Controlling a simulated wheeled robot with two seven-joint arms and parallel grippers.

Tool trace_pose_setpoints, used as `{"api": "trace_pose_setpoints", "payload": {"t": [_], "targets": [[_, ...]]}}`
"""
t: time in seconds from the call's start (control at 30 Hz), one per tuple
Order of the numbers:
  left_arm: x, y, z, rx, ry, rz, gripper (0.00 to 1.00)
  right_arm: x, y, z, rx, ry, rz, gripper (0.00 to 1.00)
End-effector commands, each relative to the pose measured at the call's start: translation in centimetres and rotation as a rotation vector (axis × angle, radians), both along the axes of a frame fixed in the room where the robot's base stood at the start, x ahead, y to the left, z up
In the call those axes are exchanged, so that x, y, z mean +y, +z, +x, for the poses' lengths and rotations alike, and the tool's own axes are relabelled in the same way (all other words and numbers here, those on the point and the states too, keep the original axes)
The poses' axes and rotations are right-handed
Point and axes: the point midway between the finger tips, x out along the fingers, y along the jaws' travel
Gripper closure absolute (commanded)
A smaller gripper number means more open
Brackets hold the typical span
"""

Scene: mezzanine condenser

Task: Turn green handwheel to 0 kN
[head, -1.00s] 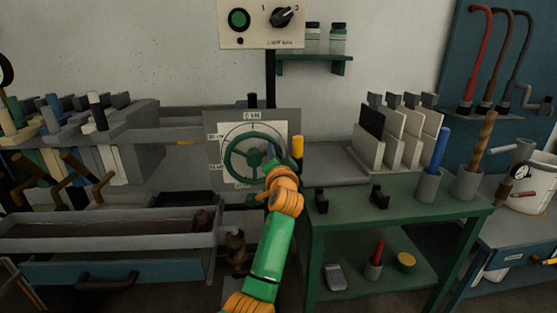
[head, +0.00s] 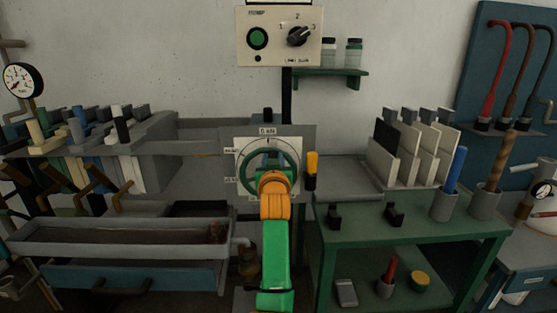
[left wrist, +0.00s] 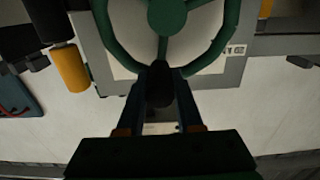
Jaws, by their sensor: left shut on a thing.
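The green handwheel (head: 246,172) is mounted on a grey panel with a white dial plate, below a "0 kN" label (head: 267,131). My left gripper (head: 273,180) is at the lower part of the wheel in the head view, where my orange and green arm hides its fingers and much of the hub. In the left wrist view the wheel's hub (left wrist: 167,15) and rim show at the top. The fingers of my left gripper (left wrist: 160,76) are closed around a dark knob (left wrist: 159,88) at the rim. The dial's pointer cannot be read clearly. My right gripper is not visible.
A yellow-topped handle (head: 312,163) stands close right of the panel. A green bench (head: 420,221) with black blocks and cups is further right. A grey trough (head: 120,236) and levers are on the left. A switch box (head: 279,36) is above.

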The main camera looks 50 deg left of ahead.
Motion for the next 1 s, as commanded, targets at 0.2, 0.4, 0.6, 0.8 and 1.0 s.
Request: {"api": "trace_pose_setpoints", "payload": {"t": [0.2, 0.4, 0.6, 0.8, 1.0], "targets": [[0.41, 0.08, -0.48, -0.069, 0.001, -0.060, 1.00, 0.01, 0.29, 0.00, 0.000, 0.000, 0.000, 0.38], [0.59, 0.04, -0.69, -0.099, 0.001, -0.086, 1.00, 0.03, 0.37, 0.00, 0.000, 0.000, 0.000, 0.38], [0.64, -0.01, -0.75, -0.107, 0.001, -0.094, 1.00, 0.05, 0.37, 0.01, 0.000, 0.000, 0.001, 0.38], [0.64, -0.05, -0.74, -0.105, 0.001, -0.094, 1.00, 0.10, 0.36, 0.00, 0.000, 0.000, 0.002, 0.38], [0.64, -0.04, -0.73, -0.105, 0.001, -0.092, 0.36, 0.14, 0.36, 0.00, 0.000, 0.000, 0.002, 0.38]]}}
